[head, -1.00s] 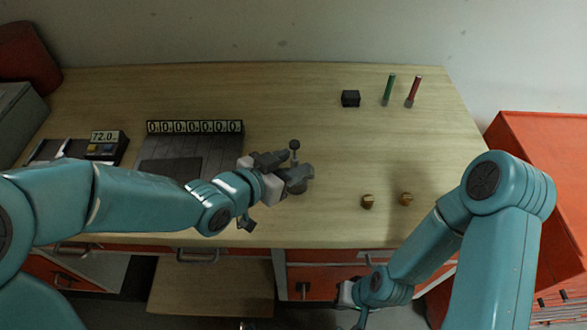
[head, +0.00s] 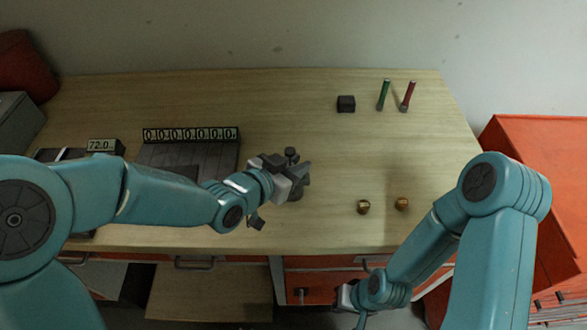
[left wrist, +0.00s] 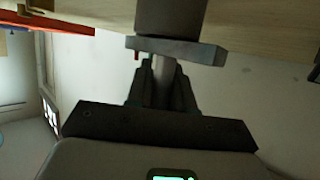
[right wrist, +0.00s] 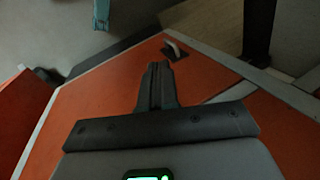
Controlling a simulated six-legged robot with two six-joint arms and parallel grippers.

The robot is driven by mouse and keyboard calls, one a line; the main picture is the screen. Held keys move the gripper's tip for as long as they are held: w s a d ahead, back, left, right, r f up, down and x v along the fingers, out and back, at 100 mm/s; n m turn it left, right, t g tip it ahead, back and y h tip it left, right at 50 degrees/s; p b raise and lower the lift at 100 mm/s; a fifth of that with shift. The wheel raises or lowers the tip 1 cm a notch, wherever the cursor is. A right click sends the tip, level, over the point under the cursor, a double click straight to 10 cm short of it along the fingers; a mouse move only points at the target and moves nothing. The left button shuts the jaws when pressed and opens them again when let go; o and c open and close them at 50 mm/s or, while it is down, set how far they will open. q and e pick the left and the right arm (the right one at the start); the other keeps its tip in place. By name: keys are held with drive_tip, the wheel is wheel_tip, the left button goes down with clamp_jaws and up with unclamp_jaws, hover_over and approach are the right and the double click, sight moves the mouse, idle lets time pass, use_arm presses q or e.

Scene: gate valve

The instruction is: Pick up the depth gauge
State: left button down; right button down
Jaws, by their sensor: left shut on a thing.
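The depth gauge, a grey upright tool with a dark knob (head: 291,152) on top, is at the middle of the bench, partly hidden by my left gripper (head: 300,178). In the left wrist view my left fingers (left wrist: 163,85) are shut around its pale grey shaft (left wrist: 163,72). A flat grey crossbar (left wrist: 190,50) and a dark block (left wrist: 170,18) show beyond the fingertips. I cannot tell whether the gauge touches the bench. My right gripper (right wrist: 160,80) is shut and empty, low in front of the orange drawers.
Two brass pieces (head: 364,207) lie to the right on the bench. A black block (head: 346,103) and green and red pens (head: 383,95) stand at the back. A dark plate (head: 185,165) with a digit strip and a 72.0 display (head: 105,146) are left. The bench's back middle is clear.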

use_arm(q)
wheel_tip(320, 180, up, 20)
drive_tip(key=p, duration=0.6)
drive_tip(key=shift+d, duration=0.25)
idle(0.7)
